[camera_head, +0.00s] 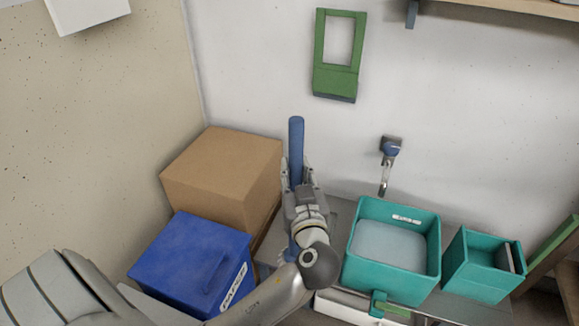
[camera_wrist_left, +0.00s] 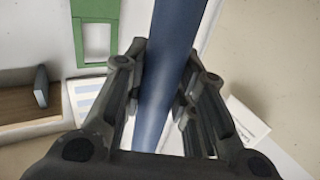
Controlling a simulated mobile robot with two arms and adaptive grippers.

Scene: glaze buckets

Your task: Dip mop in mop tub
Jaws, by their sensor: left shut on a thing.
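My left gripper (camera_head: 297,170) is shut on the blue mop handle (camera_head: 296,135), which stands nearly upright. In the left wrist view the blue handle (camera_wrist_left: 168,70) runs between the fingers of the gripper (camera_wrist_left: 165,85). A little blue shows below the gripper in the head view, but the mop head is hidden behind my arm. A teal tub (camera_head: 362,277) with pale grey contents and a small label, too small to read, stands to the right of the gripper. It looks like the mop tub. The gripper and handle are apart from it. My right gripper is not in view.
A smaller teal bin (camera_head: 470,278) stands right of the tub. A brown box (camera_head: 220,170) and a blue labelled box (camera_head: 190,255) are at left. A green frame (camera_head: 337,75) and a tap-like fitting (camera_head: 390,150) are on the wall. The space above the tub is clear.

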